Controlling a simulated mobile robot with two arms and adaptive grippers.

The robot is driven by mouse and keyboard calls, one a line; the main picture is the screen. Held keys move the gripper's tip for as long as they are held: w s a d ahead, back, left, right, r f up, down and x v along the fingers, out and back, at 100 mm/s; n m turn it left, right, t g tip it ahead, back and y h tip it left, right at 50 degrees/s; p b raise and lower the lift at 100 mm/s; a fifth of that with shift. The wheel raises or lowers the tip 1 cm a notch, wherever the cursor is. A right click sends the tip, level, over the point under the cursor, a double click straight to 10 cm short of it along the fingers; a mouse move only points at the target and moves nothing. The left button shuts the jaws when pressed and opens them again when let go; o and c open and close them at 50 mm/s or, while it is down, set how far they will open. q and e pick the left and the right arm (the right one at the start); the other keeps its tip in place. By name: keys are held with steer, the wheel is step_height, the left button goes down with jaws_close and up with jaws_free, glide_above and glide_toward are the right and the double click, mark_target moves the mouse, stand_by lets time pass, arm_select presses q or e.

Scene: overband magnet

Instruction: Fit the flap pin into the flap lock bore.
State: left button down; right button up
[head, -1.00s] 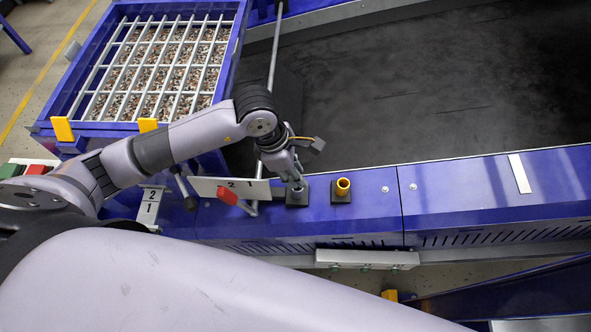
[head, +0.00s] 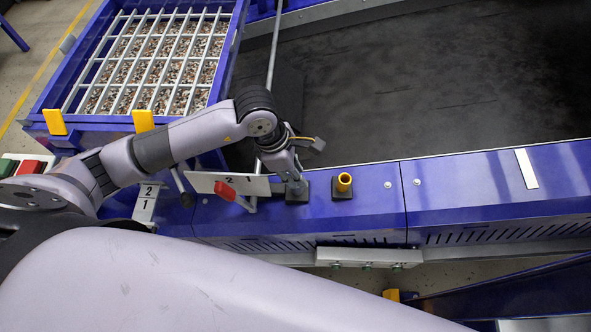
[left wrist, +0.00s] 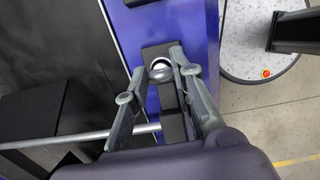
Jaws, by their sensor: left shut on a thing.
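My left gripper (head: 296,186) is low over a black square block (head: 297,198) on the blue rail. In the left wrist view its two fingers (left wrist: 155,75) stand either side of a shiny, round-topped metal piece, which looks like the flap pin (left wrist: 162,72). The gripper is shut on this piece, which is at the black block (left wrist: 152,52). Its lower end is hidden, so I cannot tell how it sits there. Right of it, a yellow open-topped collar (head: 344,182) stands upright on a second black block; it may be the flap lock bore. My right gripper is out of view.
A grey rod (head: 273,70) rises behind. The dark belt (head: 420,80) lies beyond the rail. The rail right of the collar is mostly clear.

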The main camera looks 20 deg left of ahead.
arm_select(q)
steer(key=shift+f, duration=0.2)
steer(key=c, duration=1.3)
jaws_free()
steer(key=shift+r, duration=0.1)
steer(key=shift+r, duration=0.3)
steer(key=v, duration=1.1)
steer(key=shift+a+r, duration=0.2)
steer(key=shift+o, duration=0.6)
steer(key=o, duration=1)
